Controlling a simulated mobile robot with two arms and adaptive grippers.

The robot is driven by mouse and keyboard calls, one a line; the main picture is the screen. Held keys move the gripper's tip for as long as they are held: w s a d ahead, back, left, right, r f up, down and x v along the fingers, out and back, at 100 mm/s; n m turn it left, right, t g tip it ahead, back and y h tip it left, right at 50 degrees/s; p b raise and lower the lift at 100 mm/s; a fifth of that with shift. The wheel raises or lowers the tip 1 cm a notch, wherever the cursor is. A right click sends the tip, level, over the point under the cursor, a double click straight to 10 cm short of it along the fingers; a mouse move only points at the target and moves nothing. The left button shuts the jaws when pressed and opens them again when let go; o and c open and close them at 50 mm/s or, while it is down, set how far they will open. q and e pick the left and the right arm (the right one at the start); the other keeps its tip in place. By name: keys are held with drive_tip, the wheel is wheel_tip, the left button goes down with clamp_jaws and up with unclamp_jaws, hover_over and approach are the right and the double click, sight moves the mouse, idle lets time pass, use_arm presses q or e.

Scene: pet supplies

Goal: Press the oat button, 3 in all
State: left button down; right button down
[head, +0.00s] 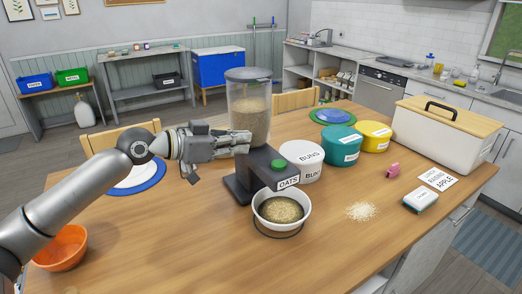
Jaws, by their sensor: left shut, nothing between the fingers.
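The oat dispenser (250,122) stands on the wooden table, with a clear hopper partly full of oats and a dark base. Its green button (279,165) sits on top of the base, above a label (288,182) reading OATS. A white bowl (303,221) stands under the front of the base and has oats in it. My left gripper (246,143) is shut and empty, in front of the hopper's lower part in the picture, up and left of the button and apart from it. My right gripper is not in view.
A white tub (302,174) labelled BUNS stands right behind the base. Teal (341,143) and yellow (375,136) tubs stand farther back. A pile of oats (361,211) lies on the table at right. An orange bowl (62,250) is at front left. The front middle of the table is clear.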

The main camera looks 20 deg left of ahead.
use_arm(q)
drive_tip(key=p, duration=0.4)
hover_over(273, 165)
drive_tip(key=shift+s+a+f, duration=0.1)
drive_tip(key=shift+s+f, duration=0.05)
drive_tip(key=shift+f, duration=0.8)
wheel_tip(273, 165, down, 3)
drive_tip(key=shift+r+p, duration=0.1)
drive_tip(key=shift+p, duration=0.4)
drive_tip(key=shift+f, duration=0.85)
